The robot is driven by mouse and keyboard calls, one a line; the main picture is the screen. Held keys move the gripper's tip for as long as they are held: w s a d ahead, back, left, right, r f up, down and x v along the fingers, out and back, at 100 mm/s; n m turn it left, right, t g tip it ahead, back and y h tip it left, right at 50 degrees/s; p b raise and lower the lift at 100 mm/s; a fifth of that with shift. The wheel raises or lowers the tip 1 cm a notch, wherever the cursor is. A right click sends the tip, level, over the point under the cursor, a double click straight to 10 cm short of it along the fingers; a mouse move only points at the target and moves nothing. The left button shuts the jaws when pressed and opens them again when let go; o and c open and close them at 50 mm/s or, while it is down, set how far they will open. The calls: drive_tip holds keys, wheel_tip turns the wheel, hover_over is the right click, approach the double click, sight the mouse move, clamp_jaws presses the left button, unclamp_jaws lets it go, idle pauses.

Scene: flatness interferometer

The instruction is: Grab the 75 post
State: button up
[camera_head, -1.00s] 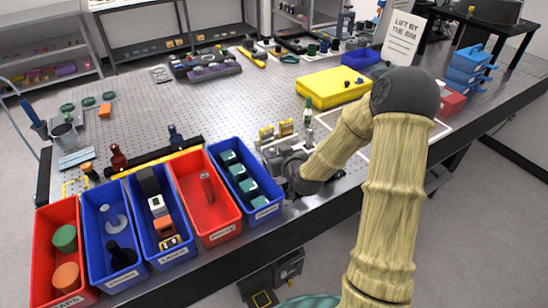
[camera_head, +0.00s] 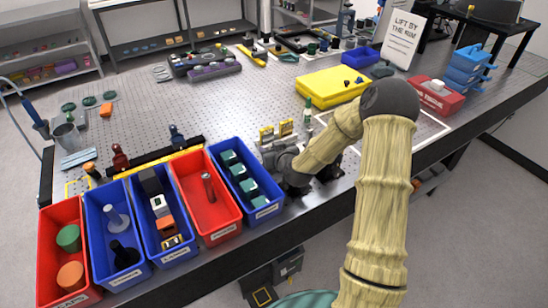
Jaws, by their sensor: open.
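A short grey cylindrical post (camera_head: 208,187) stands in the red bin (camera_head: 222,226), the fourth from the left in the front row; I cannot read a 75 on it. My gripper (camera_head: 268,153) is at the end of my arm, above the table just behind the blue bin at the right end of the row. It is to the right of and beyond the post, apart from it. Its jaws are small and partly hidden by the wrist; they look open, with nothing seen between them.
The blue bin (camera_head: 262,214) right of the post's bin holds several teal-topped blocks. Other bins to the left hold caps, stands and small devices. A yellow case (camera_head: 333,86) and a red box (camera_head: 436,97) stand farther right. The middle of the perforated table (camera_head: 180,105) is mostly clear.

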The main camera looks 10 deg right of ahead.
drive_tip(key=shift+c, duration=0.2)
clamp_jaws()
drive_tip(key=shift+r, duration=0.15)
wheel_tip(320, 180, up, 10)
drive_tip(key=b, duration=0.1)
idle(0.4)
